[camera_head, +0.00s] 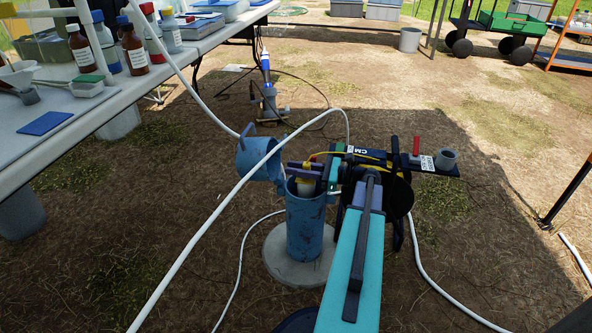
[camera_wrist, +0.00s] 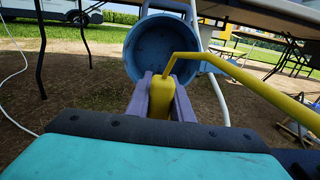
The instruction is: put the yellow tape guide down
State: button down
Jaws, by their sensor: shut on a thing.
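The yellow tape guide (camera_wrist: 182,101) is held between the two purple fingers of my gripper (camera_wrist: 172,104) in the wrist view. Its bent yellow arm reaches up and out to the right. In the head view my gripper (camera_head: 304,172) is over the open top of the blue well casing (camera_head: 304,228), and my arm partly hides the guide. The casing's round blue lid (camera_head: 257,158) hangs open on the left. It also shows beyond the fingers in the wrist view (camera_wrist: 160,50). I cannot tell whether the guide touches the casing.
A black tape reel (camera_head: 404,198) stands close on the right of the casing. A white table (camera_head: 118,92) with brown bottles (camera_head: 133,50) stands at the left. Open ground lies to the right.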

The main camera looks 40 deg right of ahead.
jog(key=c, duration=1.6)
grip_release()
jog(key=shift+f, duration=0.1)
jog(key=shift+o, duration=0.2)
jog(key=shift+s+d+r+p, duration=0.2)
jog(key=shift+s+d+p, duration=0.1)
jog(key=shift+s, duration=0.1)
jog(key=p+v, duration=0.4)
jog(key=v, duration=0.7)
jog(key=shift+p, duration=0.4)
jog(key=shift+f, duration=0.1)
